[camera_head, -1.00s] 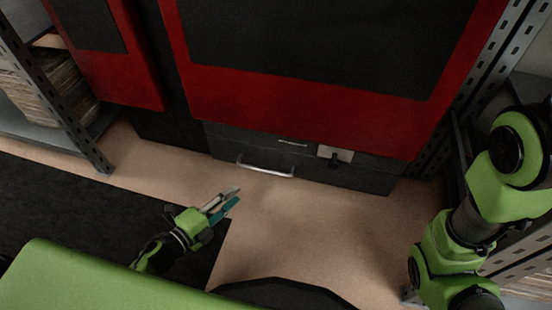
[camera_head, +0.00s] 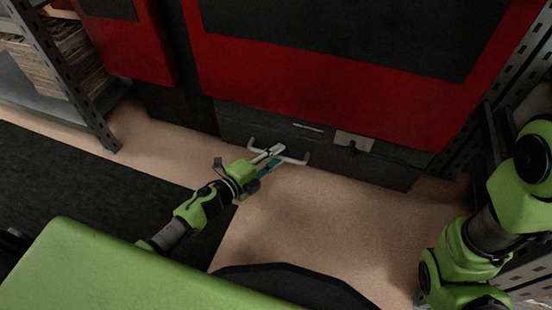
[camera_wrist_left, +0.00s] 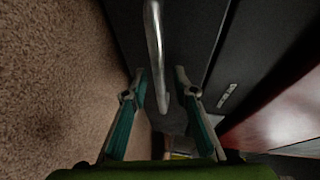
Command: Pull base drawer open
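The base drawer (camera_head: 350,170) is a dark front low under the red machine, and it looks closed. Its silver bar handle (camera_head: 297,158) sticks out near the drawer's left part. My left gripper (camera_head: 275,155) is at the handle with its fingers apart. In the left wrist view the handle (camera_wrist_left: 155,45) runs between the two open fingers (camera_wrist_left: 161,82), with gaps showing on both sides. The dark drawer face (camera_wrist_left: 190,30) lies beyond it. My right arm shows at the right of the head view, but its gripper is out of view.
The red machine (camera_head: 330,75) rises above the drawer. A small light plate (camera_head: 354,141) sits right of the handle. A metal rack (camera_head: 75,85) stands at the left and another upright (camera_head: 500,110) at the right. The tan floor (camera_head: 310,205) before the drawer is clear.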

